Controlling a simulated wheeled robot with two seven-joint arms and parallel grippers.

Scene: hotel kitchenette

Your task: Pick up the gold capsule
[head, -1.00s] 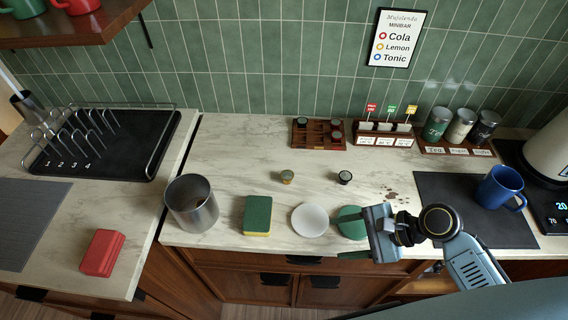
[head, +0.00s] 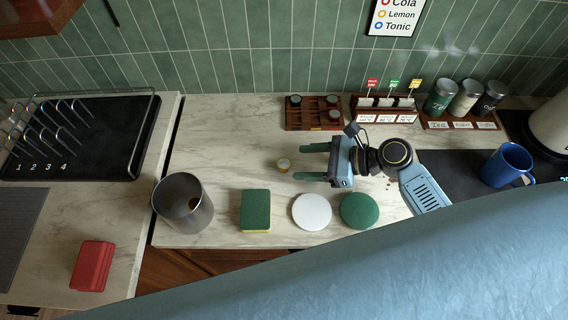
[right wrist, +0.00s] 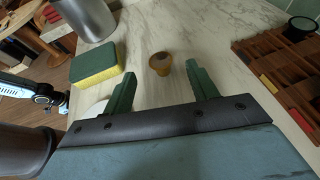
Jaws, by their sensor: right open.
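The gold capsule (head: 284,165) stands on the pale marble counter, left of my right gripper in the head view. It also shows in the right wrist view (right wrist: 160,65), small and gold-brown, beyond and between the fingertips. My right gripper (head: 301,162) is open and empty, with its two green fingers pointing left toward the capsule. The fingertips look just short of it, with no visible contact.
A metal canister (head: 184,204), a green-yellow sponge (head: 256,210), a white disc (head: 312,211) and a green disc (head: 360,210) line the front. A wooden capsule rack (head: 313,114) stands behind. A blue mug (head: 506,164) is at right. The counter left of the capsule is clear.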

